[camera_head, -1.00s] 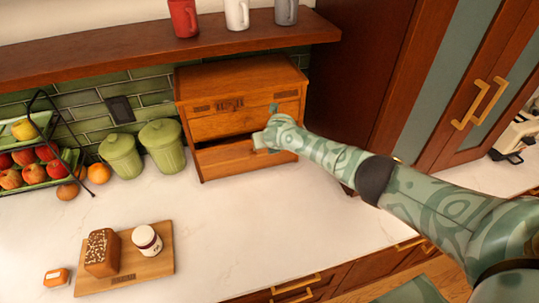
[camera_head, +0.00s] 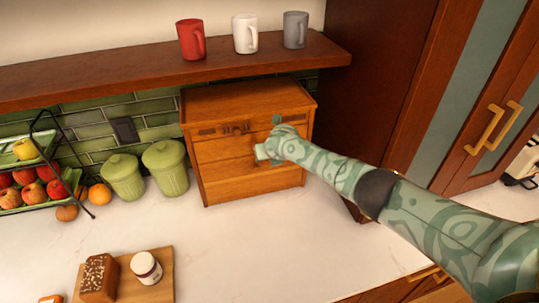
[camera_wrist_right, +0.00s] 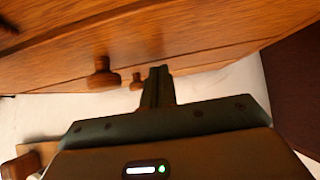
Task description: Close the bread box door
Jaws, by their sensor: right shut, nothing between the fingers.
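The wooden bread box (camera_head: 250,98) stands on the counter against the tiled wall. Its front door (camera_head: 248,187) looks flush with the box, and no dark gap shows. My right gripper (camera_head: 262,153) is in front of the box's front face and hides part of it. In the right wrist view the right gripper's fingers (camera_wrist_right: 158,73) are together and empty, right up at the wooden front. A round wooden knob (camera_wrist_right: 103,74) shows left of the fingers. I cannot tell whether the fingertips touch the wood. My left gripper is not in view.
Two green canisters (camera_head: 165,168) stand left of the box, beside a fruit rack (camera_head: 45,165). A shelf (camera_head: 170,75) with mugs hangs above. A cutting board (camera_head: 157,288) with bread and a jar lies in front. The counter between is clear.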

